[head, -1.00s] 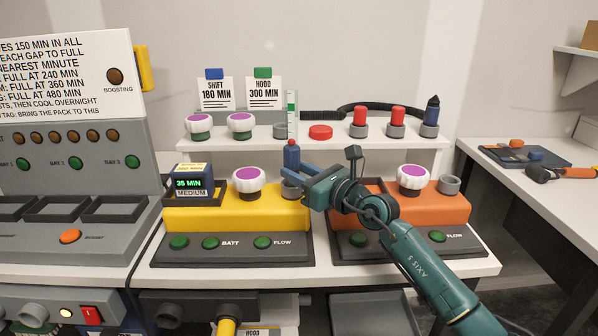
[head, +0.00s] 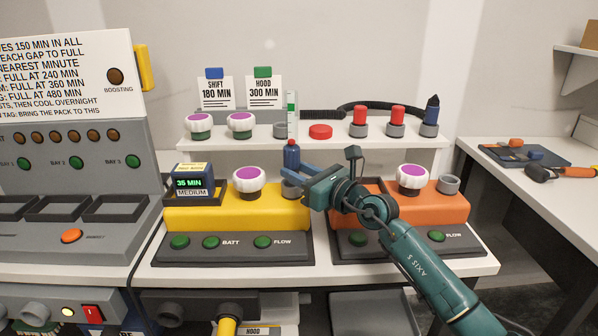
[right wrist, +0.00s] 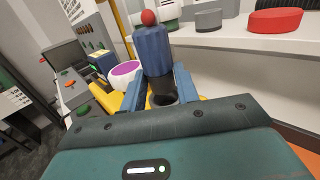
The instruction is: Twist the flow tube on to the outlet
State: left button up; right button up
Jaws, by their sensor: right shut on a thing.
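The grey outlet (head: 289,190) is directly below, partly hidden by the fingers. I cannot tell whether the tube is seated or threaded. My left gripper is not in view.
A white-and-purple knob (head: 249,180) stands left of the tube on the yellow unit. The orange unit (head: 440,207) is to the right, below my arm.

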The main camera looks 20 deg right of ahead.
dwell(0.5)
jog(key=shift+f+b, duration=0.6)
jog(key=shift+f, duration=0.55)
jog(key=shift+r+p, duration=0.55)
jog(key=shift+p, duration=0.15)
dwell(0.4)
jog(key=shift+r+p, duration=0.1)
jog(key=shift+p, duration=0.5)
dwell(1.1)
jog(key=shift+f+b, duration=0.55)
jog(key=shift+f, duration=0.1)
